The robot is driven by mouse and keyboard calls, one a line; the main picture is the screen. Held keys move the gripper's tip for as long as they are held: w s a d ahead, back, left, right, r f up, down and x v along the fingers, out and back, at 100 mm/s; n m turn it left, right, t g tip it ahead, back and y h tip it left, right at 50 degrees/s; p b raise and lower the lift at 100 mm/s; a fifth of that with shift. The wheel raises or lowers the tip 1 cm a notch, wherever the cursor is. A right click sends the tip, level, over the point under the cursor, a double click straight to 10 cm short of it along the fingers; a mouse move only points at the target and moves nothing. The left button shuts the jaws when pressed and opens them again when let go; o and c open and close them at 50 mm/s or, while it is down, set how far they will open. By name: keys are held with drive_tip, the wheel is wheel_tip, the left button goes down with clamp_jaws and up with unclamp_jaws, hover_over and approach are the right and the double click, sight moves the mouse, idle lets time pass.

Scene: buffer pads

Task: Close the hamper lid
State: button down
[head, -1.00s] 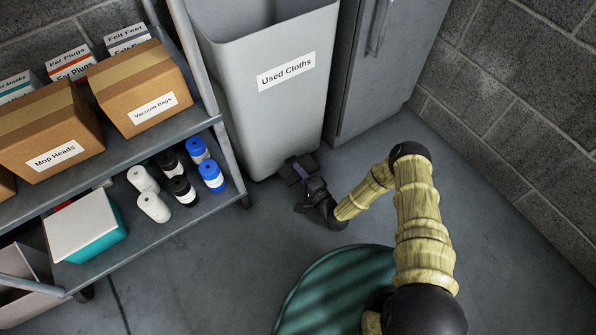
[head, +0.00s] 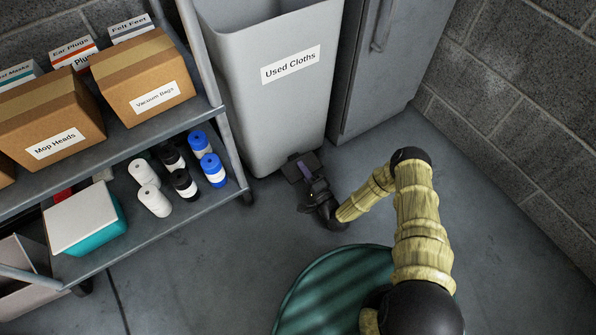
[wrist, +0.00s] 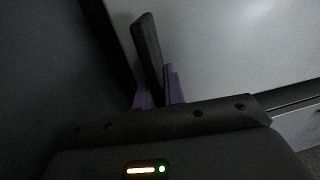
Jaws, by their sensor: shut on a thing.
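The hamper (head: 283,115) is a tall grey bin labelled "Used Cloths", standing upright between the shelf and a cabinet. Its top is open where it shows, and the upper frame edge cuts it off; no lid is in view. My gripper (head: 304,167) is low at the hamper's front base, near the floor. In the wrist view, the purple fingers of my gripper (wrist: 158,92) are shut on a dark flat bar (wrist: 148,45), which looks like a pedal at the hamper's foot. The hamper's pale wall (wrist: 230,45) lies behind the bar. How the bar joins the hamper is hidden.
A grey cabinet (head: 385,70) stands right of the hamper, with a block wall (head: 520,90) beyond. The floor (head: 490,240) at right is clear.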

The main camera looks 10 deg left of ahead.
drive_tip(key=shift+w+d, duration=0.1)
drive_tip(key=shift+d, duration=0.15)
drive_tip(key=c, duration=1.5)
unclamp_jaws()
drive_tip(key=shift+a, duration=0.2)
